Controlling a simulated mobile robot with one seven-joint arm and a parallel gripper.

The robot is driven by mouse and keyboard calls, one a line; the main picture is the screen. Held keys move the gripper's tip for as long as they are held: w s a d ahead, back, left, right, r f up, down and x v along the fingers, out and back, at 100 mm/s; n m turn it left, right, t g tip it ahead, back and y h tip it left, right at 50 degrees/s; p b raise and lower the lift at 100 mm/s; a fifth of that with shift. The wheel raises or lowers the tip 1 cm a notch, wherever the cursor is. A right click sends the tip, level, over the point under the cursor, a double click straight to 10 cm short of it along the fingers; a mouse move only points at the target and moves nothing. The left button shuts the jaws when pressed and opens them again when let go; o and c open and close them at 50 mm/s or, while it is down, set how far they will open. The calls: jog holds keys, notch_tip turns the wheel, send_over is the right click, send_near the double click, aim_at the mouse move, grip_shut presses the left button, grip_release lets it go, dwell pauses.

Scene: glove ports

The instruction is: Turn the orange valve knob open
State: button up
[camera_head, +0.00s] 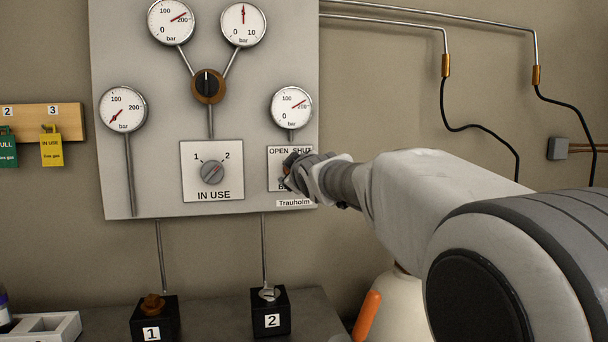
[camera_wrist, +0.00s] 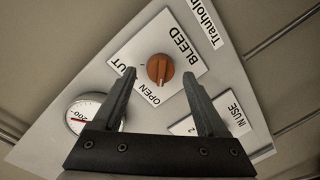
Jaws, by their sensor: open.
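The orange valve knob (camera_wrist: 160,68) sits on a white plate lettered OPEN, SHUT and BLEED (camera_wrist: 180,35), with a dark line across its face. In the wrist view it lies between my gripper's two fingertips (camera_wrist: 159,75), seen beyond them. The gripper is open and empty, with a finger to each side of the knob. I cannot tell how far the tips are from the plate. In the head view my gripper (camera_head: 300,172) is in front of this plate (camera_head: 277,154) and hides nearly all of the knob and part of the lettering.
The grey panel (camera_head: 150,190) also carries several gauges, a brown-and-black knob (camera_head: 208,86) and an IN USE selector (camera_head: 212,173). One gauge (camera_head: 291,107) is just above the bleed plate. Below stand black blocks marked 1 (camera_head: 152,333) and 2 (camera_head: 271,321).

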jog(key=b+v, duration=0.6)
jog(key=v, duration=1)
jog(key=shift+s, duration=0.2)
jog(key=shift+d+f, duration=0.1)
jog(key=shift+d, duration=0.05)
